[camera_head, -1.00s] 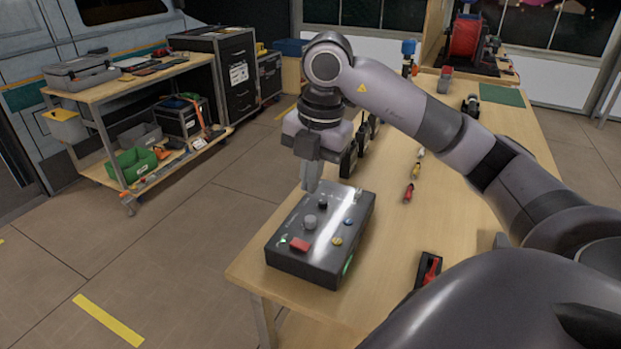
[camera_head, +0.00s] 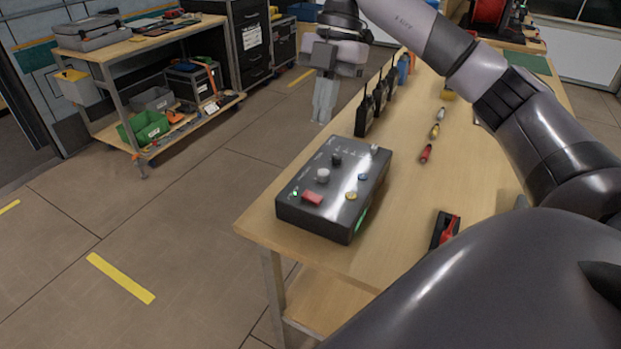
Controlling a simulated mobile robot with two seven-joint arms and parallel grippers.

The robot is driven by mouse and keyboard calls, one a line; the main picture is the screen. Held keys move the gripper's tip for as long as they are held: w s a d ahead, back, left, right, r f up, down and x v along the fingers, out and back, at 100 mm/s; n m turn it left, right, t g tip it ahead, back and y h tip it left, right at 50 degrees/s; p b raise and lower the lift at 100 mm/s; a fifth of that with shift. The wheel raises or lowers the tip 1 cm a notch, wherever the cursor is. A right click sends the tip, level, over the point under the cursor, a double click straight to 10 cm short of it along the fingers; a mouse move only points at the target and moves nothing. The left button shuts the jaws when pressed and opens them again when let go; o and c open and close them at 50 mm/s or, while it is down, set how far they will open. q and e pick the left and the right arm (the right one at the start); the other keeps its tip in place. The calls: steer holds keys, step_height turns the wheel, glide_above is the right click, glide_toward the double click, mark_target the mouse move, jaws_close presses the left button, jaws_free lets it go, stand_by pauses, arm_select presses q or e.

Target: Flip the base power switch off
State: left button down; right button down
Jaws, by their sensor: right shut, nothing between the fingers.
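A dark control box (camera_head: 345,212) lies on the wooden workbench near its front left corner. Its top has a red rocker-like switch (camera_head: 312,198), a grey knob (camera_head: 323,175), a black knob (camera_head: 336,159), a blue button (camera_head: 363,177), a yellow button (camera_head: 351,196) and a small light-coloured lever at the far right corner (camera_head: 374,149). A small green light (camera_head: 295,193) shows beside the red switch. I cannot read which control is labelled base power. My right gripper (camera_head: 322,120) is shut and empty, pointing down, above and beyond the box, apart from it. My left gripper is out of view.
Several black radios (camera_head: 368,114) stand behind the box. Small coloured connectors (camera_head: 426,153) lie on the workbench (camera_head: 400,200) to its right. A black and red device (camera_head: 445,230) lies at the front right. A loaded cart (camera_head: 107,50) stands at the back left.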

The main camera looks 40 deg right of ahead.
steer(key=shift+f, duration=0.1)
glide_toward(307, 196)
steer(key=x, duration=0.5)
steer(key=shift+a+f+b, duration=0.15)
steer(key=shift+f+b, duration=0.05)
steer(key=shift+b, duration=0.2)
steer(key=shift+f, duration=0.35)
